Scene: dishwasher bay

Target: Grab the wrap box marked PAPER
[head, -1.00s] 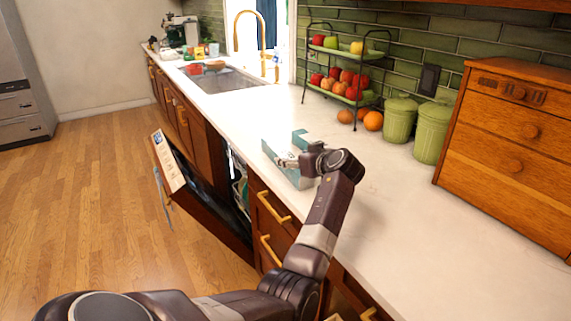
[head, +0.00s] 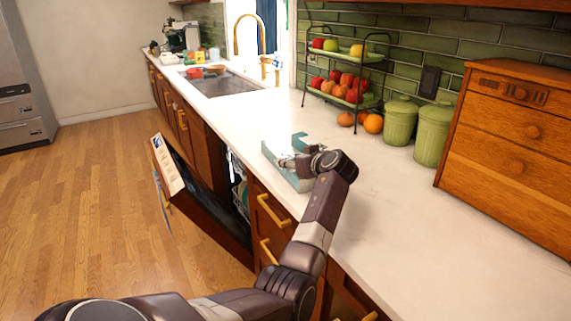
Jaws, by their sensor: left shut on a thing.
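A teal and pale wrap box (head: 276,157) lies on the white counter near its front edge, in the middle of the head view. A second teal piece (head: 300,138) shows just behind it; I cannot tell whether it is part of the same box. No marking can be read at this size. My left gripper (head: 291,163) is shut on the wrap box, and its wrist covers the box's right side. My right gripper is not in view.
The dishwasher door (head: 200,215) hangs open below the counter. A tiered fruit stand (head: 304,85), green canisters (head: 399,122) and a wooden drawer cabinet (head: 510,150) stand along the wall. The sink (head: 222,84) is farther back. The counter (head: 440,240) at right is clear.

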